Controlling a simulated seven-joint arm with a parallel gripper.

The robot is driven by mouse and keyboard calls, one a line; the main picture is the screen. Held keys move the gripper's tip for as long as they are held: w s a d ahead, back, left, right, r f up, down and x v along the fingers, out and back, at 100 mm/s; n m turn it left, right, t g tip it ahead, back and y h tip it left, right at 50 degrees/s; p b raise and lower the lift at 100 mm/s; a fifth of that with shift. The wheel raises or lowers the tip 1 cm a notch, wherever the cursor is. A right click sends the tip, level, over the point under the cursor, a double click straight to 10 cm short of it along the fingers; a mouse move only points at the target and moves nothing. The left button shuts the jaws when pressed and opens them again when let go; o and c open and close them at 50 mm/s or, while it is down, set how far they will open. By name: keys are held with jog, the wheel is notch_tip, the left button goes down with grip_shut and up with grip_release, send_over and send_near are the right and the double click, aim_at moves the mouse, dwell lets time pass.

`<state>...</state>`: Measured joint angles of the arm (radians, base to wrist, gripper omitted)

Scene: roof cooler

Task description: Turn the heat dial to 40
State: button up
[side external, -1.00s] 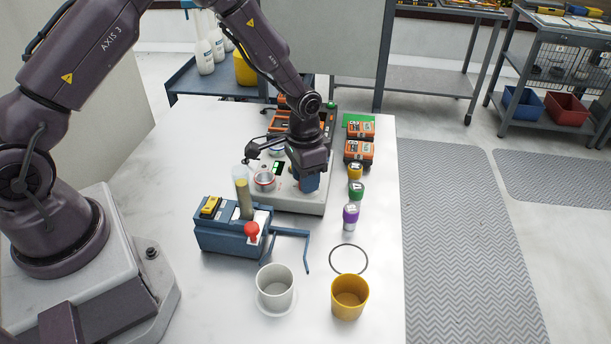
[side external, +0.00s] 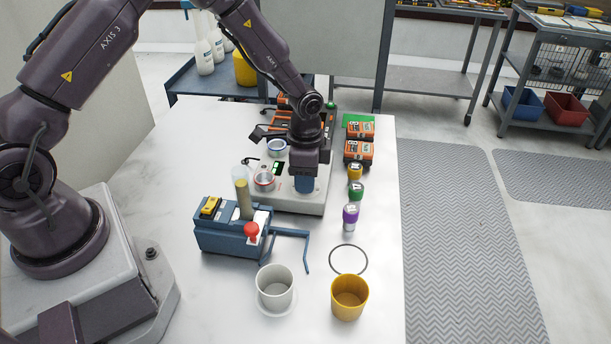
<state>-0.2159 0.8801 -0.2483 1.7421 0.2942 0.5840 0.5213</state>
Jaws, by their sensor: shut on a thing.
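The heater unit (side external: 295,206) is a pale grey box in the middle of the table, with a small green-lit display (side external: 279,167) on its top. My gripper (side external: 305,188) points straight down at the right part of its top, with blue at its tip, and is shut on the heat dial. The dial is hidden by the gripper, so its setting cannot be read. A red-rimmed can (side external: 264,180) and a blue-rimmed can (side external: 277,147) are on the unit, left of my gripper.
A blue rack (side external: 232,240) with a red knob stands in front of the unit. Small yellow, green and purple-marked jars (side external: 351,216) and orange boxes (side external: 358,151) line its right side. A white cup (side external: 275,290) and yellow cup (side external: 349,298) stand near the front.

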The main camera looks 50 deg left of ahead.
jog(key=o, duration=0.9)
jog(key=shift+o, duration=0.2)
notch_tip(320, 180, up, 13)
jog(key=shift+w+a, duration=0.15)
jog(key=shift+a, duration=0.05)
